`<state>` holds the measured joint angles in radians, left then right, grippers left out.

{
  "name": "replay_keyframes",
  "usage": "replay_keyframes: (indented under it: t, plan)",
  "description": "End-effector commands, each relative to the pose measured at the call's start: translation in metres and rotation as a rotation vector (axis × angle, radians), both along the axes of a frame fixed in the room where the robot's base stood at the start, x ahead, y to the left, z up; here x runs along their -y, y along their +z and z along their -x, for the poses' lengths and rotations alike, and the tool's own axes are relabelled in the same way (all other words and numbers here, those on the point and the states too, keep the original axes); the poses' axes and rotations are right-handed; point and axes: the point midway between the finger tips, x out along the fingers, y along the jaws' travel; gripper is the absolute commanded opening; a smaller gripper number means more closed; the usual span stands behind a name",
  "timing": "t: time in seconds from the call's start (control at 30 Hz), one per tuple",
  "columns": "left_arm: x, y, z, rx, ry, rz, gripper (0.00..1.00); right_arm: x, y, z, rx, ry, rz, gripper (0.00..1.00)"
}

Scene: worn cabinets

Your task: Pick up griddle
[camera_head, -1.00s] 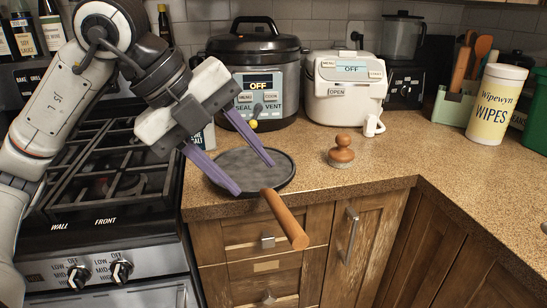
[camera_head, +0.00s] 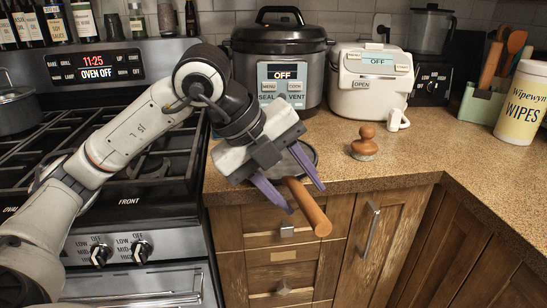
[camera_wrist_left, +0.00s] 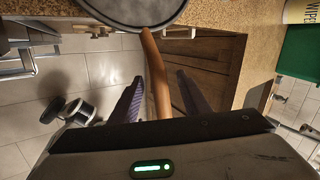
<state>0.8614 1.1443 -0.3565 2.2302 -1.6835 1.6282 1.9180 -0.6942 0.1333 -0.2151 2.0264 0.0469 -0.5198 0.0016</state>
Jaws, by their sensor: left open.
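The griddle is a round dark pan (camera_head: 308,152) with a brown wooden handle (camera_head: 308,208). It lies on the speckled counter near the front edge, and the handle sticks out past the edge over the drawers. My left gripper (camera_head: 305,198) is open, with its purple fingers on either side of the handle. In the left wrist view the handle (camera_wrist_left: 157,75) runs between the two fingers (camera_wrist_left: 160,98), and the pan (camera_wrist_left: 130,8) is at the top. Contact with the handle does not show. Part of the pan is hidden behind my gripper. My right gripper is not in view.
A pressure cooker (camera_head: 279,60) and a white cooker (camera_head: 369,82) stand behind the griddle. A wooden-knobbed brush (camera_head: 365,143) sits to its right. The stove (camera_head: 100,150) is at left. Drawers and cabinet doors (camera_head: 366,240) are below the counter edge.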

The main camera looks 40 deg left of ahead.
Motion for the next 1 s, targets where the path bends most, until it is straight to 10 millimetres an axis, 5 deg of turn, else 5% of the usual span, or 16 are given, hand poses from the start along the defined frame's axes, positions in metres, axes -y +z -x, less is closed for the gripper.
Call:
replay_keyframes:
  t: [0.07, 0.33, 1.0]
  plan:
    - [-0.0001, 0.0002, 0.0, 0.0, 0.0, 0.0, 0.43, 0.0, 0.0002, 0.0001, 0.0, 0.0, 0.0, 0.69]
    - [-0.0002, 0.0004, 0.0002, 0.0, 0.0, 0.0, 0.0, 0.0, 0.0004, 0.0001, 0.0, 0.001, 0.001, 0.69]
    - [-0.0006, 0.0007, 0.0002, 0.0, 0.001, 0.0, 0.0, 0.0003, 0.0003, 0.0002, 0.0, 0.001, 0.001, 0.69]
